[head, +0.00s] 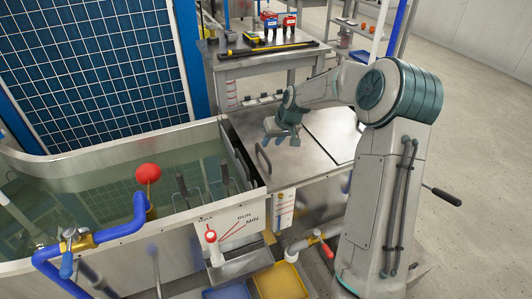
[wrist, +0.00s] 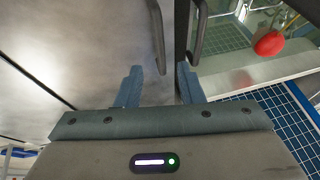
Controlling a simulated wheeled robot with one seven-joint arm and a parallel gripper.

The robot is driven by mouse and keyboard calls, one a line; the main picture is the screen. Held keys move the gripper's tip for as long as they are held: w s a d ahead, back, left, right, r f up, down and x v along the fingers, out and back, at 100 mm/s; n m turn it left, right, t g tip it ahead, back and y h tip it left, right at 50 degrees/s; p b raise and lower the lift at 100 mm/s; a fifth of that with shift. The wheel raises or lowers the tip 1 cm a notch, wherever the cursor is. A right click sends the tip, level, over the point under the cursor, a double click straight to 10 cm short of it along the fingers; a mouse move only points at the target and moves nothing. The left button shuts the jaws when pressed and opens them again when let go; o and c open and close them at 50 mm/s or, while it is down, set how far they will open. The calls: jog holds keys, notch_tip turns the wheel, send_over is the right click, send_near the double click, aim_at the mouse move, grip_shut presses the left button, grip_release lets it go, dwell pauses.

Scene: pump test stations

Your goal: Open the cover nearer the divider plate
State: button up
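Two flat steel covers lie side by side, split by a dark seam. The left cover (head: 300,172) is nearer the dark upright edge by the tank, which seems to be the divider plate (head: 238,152); the other cover (head: 338,128) lies to the right. The left cover's dark bar handle (head: 262,158) shows near its left edge, and also in the wrist view (wrist: 156,35). My gripper (head: 281,136) is open above the left cover. In the wrist view its fingertips (wrist: 158,74) appear either side of the handle's near end; I cannot tell the height gap. Both covers look shut.
A second dark handle (wrist: 200,30) stands just beyond the right finger, past the dark edge. The water tank (head: 110,172) lies left, with a red ball (head: 148,173) and blue pipe (head: 105,236). A red-knobbed lever (head: 211,236) is at the front. A bench (head: 262,62) stands behind.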

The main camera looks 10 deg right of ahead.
aim_at(264, 153)
jog(key=x, duration=0.7)
jog(key=shift+b, duration=0.35)
grip_shut()
